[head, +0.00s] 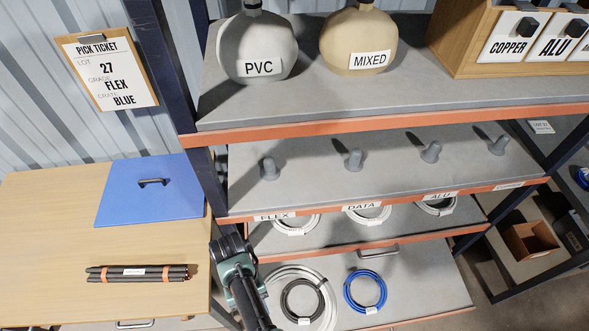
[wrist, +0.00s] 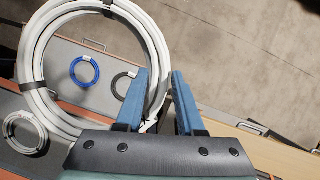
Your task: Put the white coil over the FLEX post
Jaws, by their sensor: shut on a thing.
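The white coil (head: 328,290) is a large ring at the bottom of the head view, and it fills the left of the wrist view (wrist: 33,72). My gripper (wrist: 158,98) is shut on the coil's near right side, with the ring extending away from the fingers. In the head view the arm end is beside the coil's left side and the fingertips are hard to make out. The FLEX post (head: 268,169) is the leftmost grey post on the middle shelf, above the FLEX label (head: 272,217). It stands upright and bare, above and apart from the coil.
Other bare posts (head: 354,159) stand to its right. White coils (head: 367,214) lie on the shelf below. A blue coil (head: 365,291) and black coil (head: 302,298) lie on the lowest board. The upper shelf's orange edge (head: 350,123) overhangs the posts. A dark upright (head: 165,70) stands left.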

